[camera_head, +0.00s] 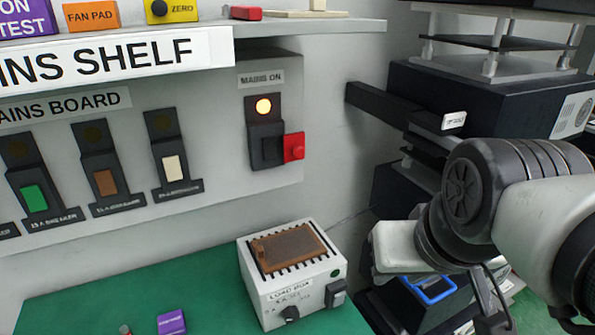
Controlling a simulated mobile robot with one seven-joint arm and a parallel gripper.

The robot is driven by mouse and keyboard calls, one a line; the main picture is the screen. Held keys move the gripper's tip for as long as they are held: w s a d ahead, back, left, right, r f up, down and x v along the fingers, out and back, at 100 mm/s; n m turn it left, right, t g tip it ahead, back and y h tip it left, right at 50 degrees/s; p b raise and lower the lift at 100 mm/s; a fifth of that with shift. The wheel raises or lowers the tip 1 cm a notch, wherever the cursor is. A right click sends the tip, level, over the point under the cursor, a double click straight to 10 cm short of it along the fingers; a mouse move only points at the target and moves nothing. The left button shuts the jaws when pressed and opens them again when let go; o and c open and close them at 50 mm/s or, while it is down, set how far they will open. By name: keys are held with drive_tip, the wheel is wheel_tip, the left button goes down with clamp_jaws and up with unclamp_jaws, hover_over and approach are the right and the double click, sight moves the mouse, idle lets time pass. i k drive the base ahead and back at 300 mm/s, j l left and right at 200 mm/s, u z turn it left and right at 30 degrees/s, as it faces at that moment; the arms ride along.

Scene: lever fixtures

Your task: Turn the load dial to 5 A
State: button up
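The load box (256,291) is a white box at the front edge of the green bench, with a brown slatted grille on top. Its front face carries a "LOAD BOX" label, with smaller print too blurred to read. The load dial (290,314) is a small dark knob low on that face; its pointer setting is too small to tell. A dark switch (336,293) sits to the right of the dial. My arm comes in from the right, to the right of the load box and apart from it. My gripper's fingers do not show.
A purple block (171,322) lies on the green bench (120,300) left of the box. Black equipment (480,95) is stacked at right.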

sight(291, 314)
drive_tip(key=j+u, duration=0.35)
drive_tip(key=l+u, duration=0.4)
drive_tip(key=k+u, duration=0.1)
drive_tip(key=k, duration=0.25)
drive_tip(key=k+j, duration=0.15)
drive_tip(key=j, duration=0.25)
drive_tip(key=k+j, duration=0.15)
drive_tip(key=j, duration=0.25)
drive_tip(key=k+l+z, duration=0.15)
drive_tip(key=l+z, duration=0.2)
drive_tip(key=j+u, duration=0.15)
drive_tip(key=i+j+u, duration=0.15)
drive_tip(key=j, duration=0.1)
